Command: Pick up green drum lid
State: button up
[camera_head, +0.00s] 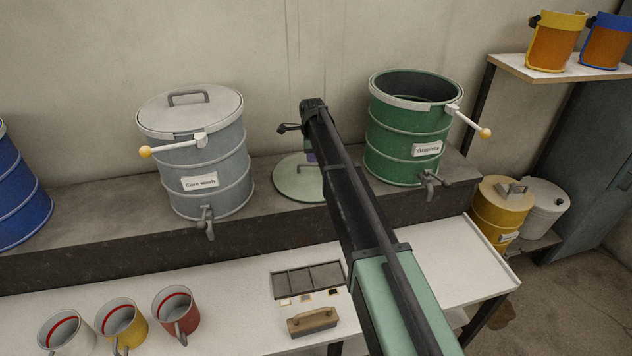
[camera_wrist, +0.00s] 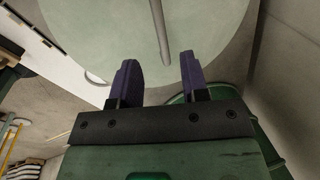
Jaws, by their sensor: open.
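The green drum lid (camera_head: 295,183) is a pale green disc lying flat on the grey ledge, between the grey drum and the open green drum (camera_head: 405,145). My arm hides its right part in the head view. In the wrist view the lid (camera_wrist: 100,35) fills the upper middle, with a grey bar handle (camera_wrist: 160,28) across it. My gripper (camera_wrist: 159,62) is open and empty, its two dark purple fingers pointing at the lid. The handle's near end shows between the fingertips; I cannot tell how far beyond them it is. In the head view my arm mostly hides the gripper.
A lidded grey drum (camera_head: 210,155) with a lever and tap stands left of the lid. A blue drum (camera_head: 18,195) is at the far left. Mugs (camera_head: 175,312) and a small wooden-handled item (camera_head: 312,320) stand on the white table (camera_head: 240,335) below. A yellow drum (camera_head: 497,212) stands right.

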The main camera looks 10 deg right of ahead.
aim_at(313, 165)
jog(key=f+b, duration=0.2)
jog(key=w+f+b, duration=0.1)
jog(key=f+b, duration=0.1)
jog(key=f, duration=0.1)
jog(key=f+b, duration=0.1)
jog(key=f, duration=0.1)
jog(key=shift+w+d+f+b, duration=0.2)
jog(key=shift+w+b, duration=0.15)
jog(key=shift+b, duration=0.05)
jog(key=shift+r, duration=0.25)
grip_shut()
